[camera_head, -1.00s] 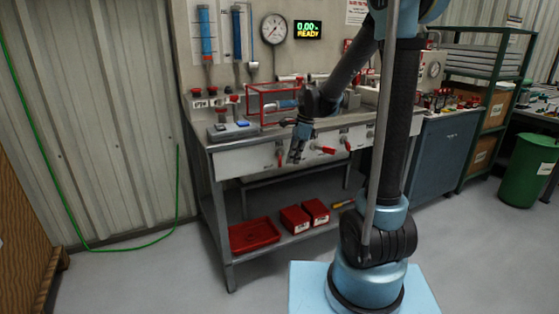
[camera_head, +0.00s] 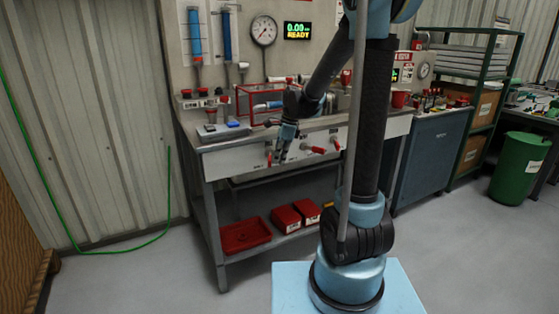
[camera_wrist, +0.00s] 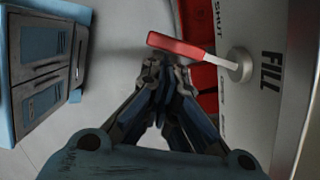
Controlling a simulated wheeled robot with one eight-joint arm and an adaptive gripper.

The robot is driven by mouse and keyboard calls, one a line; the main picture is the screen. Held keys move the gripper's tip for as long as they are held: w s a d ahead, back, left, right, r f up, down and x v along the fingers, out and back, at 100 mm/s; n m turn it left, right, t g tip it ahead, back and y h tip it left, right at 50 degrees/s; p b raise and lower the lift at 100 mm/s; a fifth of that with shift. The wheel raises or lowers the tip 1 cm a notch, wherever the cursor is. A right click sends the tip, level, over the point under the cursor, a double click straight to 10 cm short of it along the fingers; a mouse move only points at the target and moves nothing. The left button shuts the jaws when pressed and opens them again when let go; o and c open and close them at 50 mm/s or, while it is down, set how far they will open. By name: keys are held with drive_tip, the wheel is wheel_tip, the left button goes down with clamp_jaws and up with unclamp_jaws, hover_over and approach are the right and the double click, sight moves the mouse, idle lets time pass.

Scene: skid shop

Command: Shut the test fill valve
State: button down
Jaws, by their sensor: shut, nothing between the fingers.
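The fill valve has a red lever handle (camera_wrist: 180,47) on a pale metal stem, fixed to a panel lettered FILL (camera_wrist: 271,70) and SHUT. In the head view this red lever (camera_head: 269,159) hangs down at the left of the bench's front panel. My gripper (camera_wrist: 172,75) is shut and empty. Its fingertips are just beside the lever, to its right in the head view (camera_head: 282,160). In the wrist view they lie just below the handle; I cannot tell whether they touch it.
Two more red levers (camera_head: 313,149) (camera_head: 335,142) sit on the panel to the right. A red tray (camera_head: 243,236) and red boxes (camera_head: 286,218) are on the lower shelf. A red frame (camera_head: 264,98) stands on the benchtop.

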drive_tip(key=v, duration=1)
drive_tip(key=shift+s, duration=0.2)
drive_tip(key=s+d+f+n+h, duration=0.1)
drive_tip(key=s+d+f+n, duration=0.3)
drive_tip(key=s, duration=0.5)
drive_tip(key=s+d+f+n+t+h, duration=0.1)
drive_tip(key=s+d+f+n, duration=0.3)
drive_tip(key=s+n, duration=0.3)
drive_tip(key=s+d+f+n+t, duration=0.1)
drive_tip(key=s+d+f+n, duration=0.3)
drive_tip(key=s, duration=0.7)
drive_tip(key=d+n, duration=0.2)
drive_tip(key=shift+f+n+h, duration=0.3)
drive_tip(key=shift+f+h, duration=0.05)
drive_tip(key=shift+h, duration=0.05)
drive_tip(key=shift+s+d, duration=0.15)
